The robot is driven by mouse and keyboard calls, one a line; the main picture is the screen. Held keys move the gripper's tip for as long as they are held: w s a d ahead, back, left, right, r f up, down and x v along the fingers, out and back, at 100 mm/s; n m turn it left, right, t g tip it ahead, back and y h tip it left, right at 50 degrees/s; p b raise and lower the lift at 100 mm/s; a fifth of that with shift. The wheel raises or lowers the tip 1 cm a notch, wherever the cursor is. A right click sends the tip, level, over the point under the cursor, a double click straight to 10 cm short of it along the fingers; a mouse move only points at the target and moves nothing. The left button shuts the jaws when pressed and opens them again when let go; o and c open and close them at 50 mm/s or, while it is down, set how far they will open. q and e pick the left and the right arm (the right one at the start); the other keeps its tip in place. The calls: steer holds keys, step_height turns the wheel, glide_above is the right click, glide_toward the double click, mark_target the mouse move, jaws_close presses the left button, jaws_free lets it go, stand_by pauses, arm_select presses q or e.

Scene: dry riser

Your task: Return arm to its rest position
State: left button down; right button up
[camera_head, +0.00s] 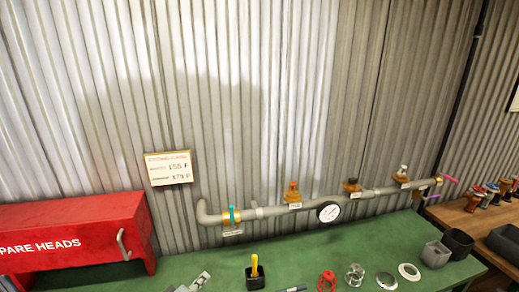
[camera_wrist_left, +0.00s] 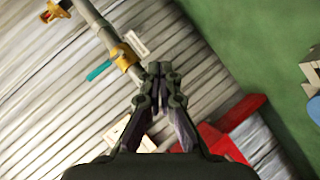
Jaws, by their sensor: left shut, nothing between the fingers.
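My left gripper (camera_wrist_left: 160,70) shows in the left wrist view, with its dark fingers shut together and nothing between them. Behind it are the corrugated wall and a grey pipe with a brass fitting and a teal lever (camera_wrist_left: 100,70). A red box (camera_wrist_left: 215,140) lies beyond the fingers to the right. I cannot clearly make out either gripper in the head view. My right gripper is not in view.
The green bench (camera_head: 330,252) carries a red SPARE HEADS box (camera_head: 70,235), a black cup with a yellow handle (camera_head: 255,275), rings and dark bins (camera_head: 458,243). The valved pipe (camera_head: 275,210) runs along the wall above. A paper sign (camera_head: 168,168) hangs there.

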arm_select(q)
steer(key=s+a+f+m+g+y, duration=0.25)
steer(key=s+f+m+g, duration=0.2)
steer(key=s, duration=0.55)
steer(key=s+a+f+m+g+y, duration=0.25)
steer(key=s+m+g, duration=0.2)
steer(key=s, duration=0.45)
steer(key=s+a+f+g+b, duration=0.1)
steer(key=s+a+f, duration=0.1)
steer(key=f, duration=1.3)
steer(key=s+a+f+g, duration=0.1)
steer(key=s+a+f, duration=0.1)
steer(key=f, duration=1.4)
steer(key=s+f+h+b, duration=0.1)
steer(key=s+f, duration=1.4)
steer(key=s, duration=0.2)
steer(key=shift+s+a+g, duration=0.3)
steer(key=shift+s+a, duration=0.05)
steer(key=shift+a, duration=0.1)
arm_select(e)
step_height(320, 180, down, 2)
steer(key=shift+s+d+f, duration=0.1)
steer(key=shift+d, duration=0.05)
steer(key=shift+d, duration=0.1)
